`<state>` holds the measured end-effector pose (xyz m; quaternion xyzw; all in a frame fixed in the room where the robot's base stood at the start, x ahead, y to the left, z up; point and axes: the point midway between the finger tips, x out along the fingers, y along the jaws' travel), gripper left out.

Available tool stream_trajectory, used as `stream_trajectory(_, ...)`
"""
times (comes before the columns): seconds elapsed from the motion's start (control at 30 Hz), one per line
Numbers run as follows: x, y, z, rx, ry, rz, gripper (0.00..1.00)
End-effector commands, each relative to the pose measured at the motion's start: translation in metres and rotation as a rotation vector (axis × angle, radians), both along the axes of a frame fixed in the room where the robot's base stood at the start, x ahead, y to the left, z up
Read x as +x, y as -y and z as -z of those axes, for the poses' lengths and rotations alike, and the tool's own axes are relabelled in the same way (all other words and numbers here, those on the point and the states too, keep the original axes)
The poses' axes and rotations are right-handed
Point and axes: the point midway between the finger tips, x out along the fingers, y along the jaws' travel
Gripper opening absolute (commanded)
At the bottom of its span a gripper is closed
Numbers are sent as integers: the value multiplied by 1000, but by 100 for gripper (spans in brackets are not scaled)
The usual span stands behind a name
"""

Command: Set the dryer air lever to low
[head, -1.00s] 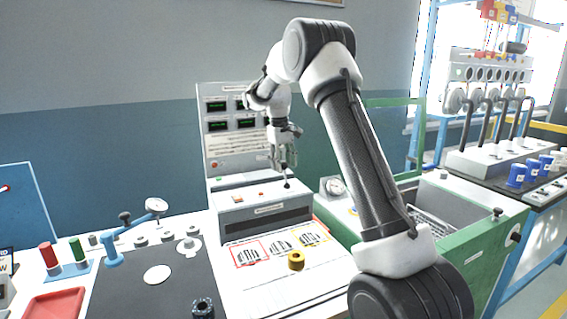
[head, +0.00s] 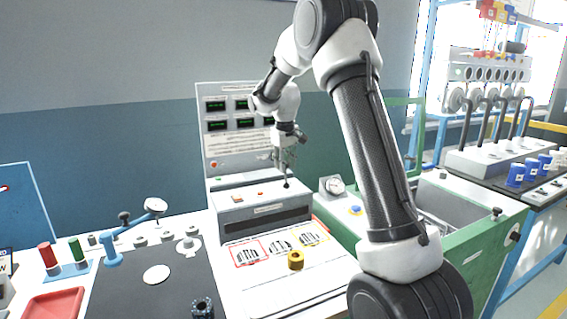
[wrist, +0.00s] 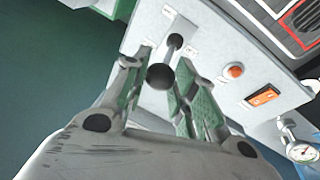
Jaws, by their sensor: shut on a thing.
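The dryer air lever is a dark rod with a round black knob (wrist: 160,77), standing out of a slotted plate (wrist: 174,27) on the pale dryer panel in the wrist view. Small labels beside the plate are too small to read. My gripper (wrist: 165,66) is shut on the lever, with a green-padded finger on each side of the rod and knob. In the head view my gripper (head: 285,163) points down at the dryer box (head: 262,213), and the knob (head: 287,184) shows just below the fingertips. The fingers partly hide the lever.
Behind stands an upright panel with green displays (head: 217,125). A brass ring (head: 296,260) lies on the bench in front.

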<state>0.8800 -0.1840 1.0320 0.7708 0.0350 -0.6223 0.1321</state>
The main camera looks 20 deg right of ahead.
Motion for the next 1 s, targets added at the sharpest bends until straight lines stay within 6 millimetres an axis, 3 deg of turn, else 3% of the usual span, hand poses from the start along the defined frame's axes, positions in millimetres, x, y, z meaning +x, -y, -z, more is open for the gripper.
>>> stream_trajectory(0.37, -28, 0, 2, 0, 283, -1, 0)
stream_trajectory(1.0, -40, 0, 12, -1, 267, 3, 0)
